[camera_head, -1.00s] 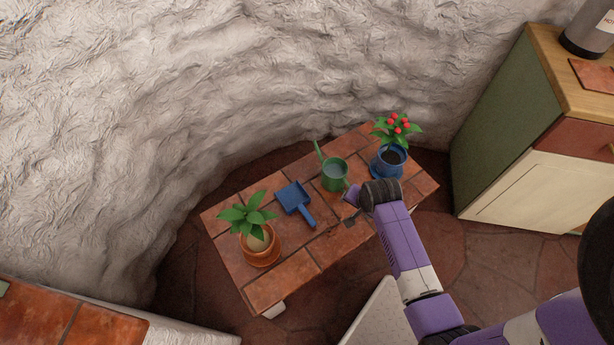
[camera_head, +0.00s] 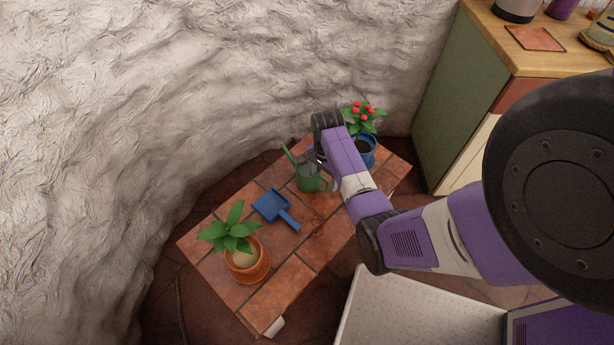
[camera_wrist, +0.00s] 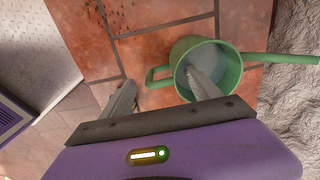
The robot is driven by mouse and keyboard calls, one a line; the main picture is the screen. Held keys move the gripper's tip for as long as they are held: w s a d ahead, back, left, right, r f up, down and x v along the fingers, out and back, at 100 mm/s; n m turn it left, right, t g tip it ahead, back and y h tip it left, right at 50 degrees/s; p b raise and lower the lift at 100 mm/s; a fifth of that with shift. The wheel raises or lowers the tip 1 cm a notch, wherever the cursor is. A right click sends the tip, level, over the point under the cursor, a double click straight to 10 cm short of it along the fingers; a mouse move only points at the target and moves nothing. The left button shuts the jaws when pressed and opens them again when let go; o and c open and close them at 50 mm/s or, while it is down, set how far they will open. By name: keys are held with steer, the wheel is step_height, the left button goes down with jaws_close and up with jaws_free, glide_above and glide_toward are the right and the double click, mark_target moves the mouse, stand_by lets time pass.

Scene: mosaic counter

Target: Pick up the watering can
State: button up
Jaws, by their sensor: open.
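The green watering can (camera_head: 313,182) stands upright on the brick-tiled table (camera_head: 222,262), its spout pointing up and left in the head view. In the wrist view the can (camera_wrist: 234,72) shows its round open top, with its handle on the left and its spout on the right. My gripper (camera_wrist: 160,88) is open and empty. One finger overlaps the can's opening and the other lies left of the handle, so the handle appears between them. I cannot tell how deep the fingers reach. In the head view my wrist partly covers the can.
A blue dustpan (camera_head: 272,207) and a plant in an orange pot (camera_head: 248,268) are left of the can. A red-flowered plant in a blue pot (camera_head: 369,152) stands close on the right. The rough white wall (camera_head: 200,80) rises behind the table.

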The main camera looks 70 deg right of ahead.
mark_target(322, 189)
step_height(322, 189, down, 6)
steer(key=shift+w+r+b, duration=0.1)
steer(key=shift+r+b, duration=0.15)
steer(key=shift+b, duration=0.4)
steer(key=shift+d+r, duration=0.1)
jaws_close()
